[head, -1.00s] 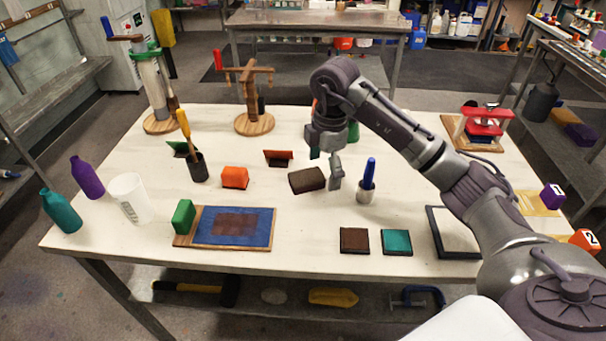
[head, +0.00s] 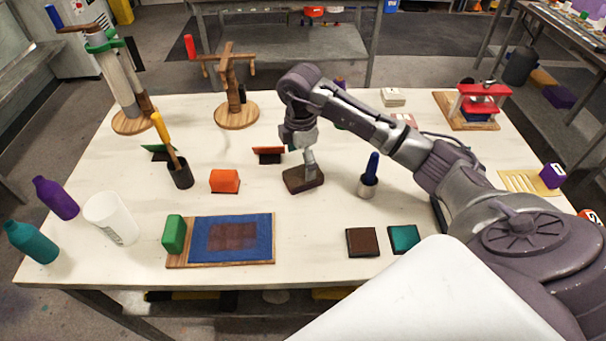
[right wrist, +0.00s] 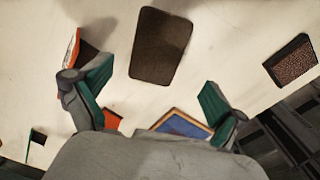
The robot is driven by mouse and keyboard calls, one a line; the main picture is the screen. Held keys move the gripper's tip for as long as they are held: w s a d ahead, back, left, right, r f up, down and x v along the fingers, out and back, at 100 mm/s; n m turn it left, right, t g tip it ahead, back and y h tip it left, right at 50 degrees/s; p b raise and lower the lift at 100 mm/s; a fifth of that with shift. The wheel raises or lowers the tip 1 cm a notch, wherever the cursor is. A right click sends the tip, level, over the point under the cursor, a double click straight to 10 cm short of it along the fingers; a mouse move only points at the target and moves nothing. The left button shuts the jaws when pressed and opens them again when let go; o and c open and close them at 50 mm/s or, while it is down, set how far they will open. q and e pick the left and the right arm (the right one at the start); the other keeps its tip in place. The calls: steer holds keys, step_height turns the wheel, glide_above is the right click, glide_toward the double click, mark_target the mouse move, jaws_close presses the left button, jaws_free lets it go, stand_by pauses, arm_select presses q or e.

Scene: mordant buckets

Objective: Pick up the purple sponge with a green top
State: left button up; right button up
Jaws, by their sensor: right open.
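No sponge that is clearly purple with a green top shows. A dark brown block (head: 303,180) lies flat at mid-table. It also shows in the right wrist view (right wrist: 160,45), as a plain dark rectangle. My right gripper (head: 309,164) points down over this block and overlaps it in the head view. In the right wrist view the gripper (right wrist: 155,88) has its green-padded fingers spread apart with nothing between them; the block lies ahead of the gap. A green block (head: 173,234) stands at the left end of a blue-topped board (head: 264,240). My left gripper is out of view.
An orange block (head: 225,180) and a dark cup with a yellow-handled tool (head: 180,174) stand left of the gripper. A blue-handled tool (head: 372,168) stands in a small cup to its right. Brown (head: 362,242) and teal (head: 404,238) pads lie in front. My arm covers part of the table's right.

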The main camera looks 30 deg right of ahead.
mark_target(303, 174)
steer(key=shift+w+f, duration=0.1)
steer(key=shift+f, duration=0.3)
steer(key=shift+d+f+p, duration=0.2)
steer(key=shift+f+p, duration=0.25)
steer(key=shift+f, duration=0.2)
steer(key=shift+d+f+p, duration=0.2)
steer(key=shift+f+p, duration=0.25)
steer(key=shift+f, duration=0.15)
step_height(303, 174, down, 2)
steer(key=shift+w+f, duration=0.1)
steer(key=shift+f, duration=0.05)
steer(key=shift+d+f, duration=0.1)
steer(key=shift+f, duration=0.1)
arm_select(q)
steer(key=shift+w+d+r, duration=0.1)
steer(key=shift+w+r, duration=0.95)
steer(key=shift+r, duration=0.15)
arm_select(e)
steer(key=c, duration=0.9)
steer(key=shift+o, duration=0.2)
